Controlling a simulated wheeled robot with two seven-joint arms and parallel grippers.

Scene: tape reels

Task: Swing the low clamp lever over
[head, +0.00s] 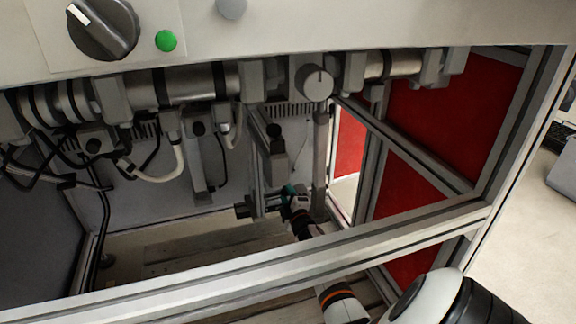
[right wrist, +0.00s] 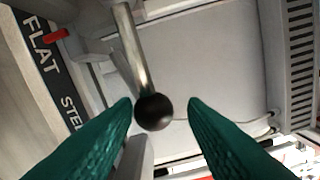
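In the right wrist view, a lever shows as a bright metal rod (right wrist: 131,52) ending in a black ball knob (right wrist: 153,112). My right gripper (right wrist: 160,104) is open, its two green fingers apart. The knob appears between the fingertips, nearer the left one; I cannot tell whether they touch. In the head view my right gripper (head: 289,192) is low inside the frame, beside a grey upright post (head: 320,150). The lever cannot be made out clearly there. My left gripper is not in view.
A dark label strip (right wrist: 58,75) reading "FLAT" and "STE…" lies left of the lever, with a red marker (right wrist: 56,35). In the head view, a metal frame bar (head: 270,262) crosses in front of my right arm. Rollers (head: 190,85) and cables hang above. Red panels (head: 450,120) stand right.

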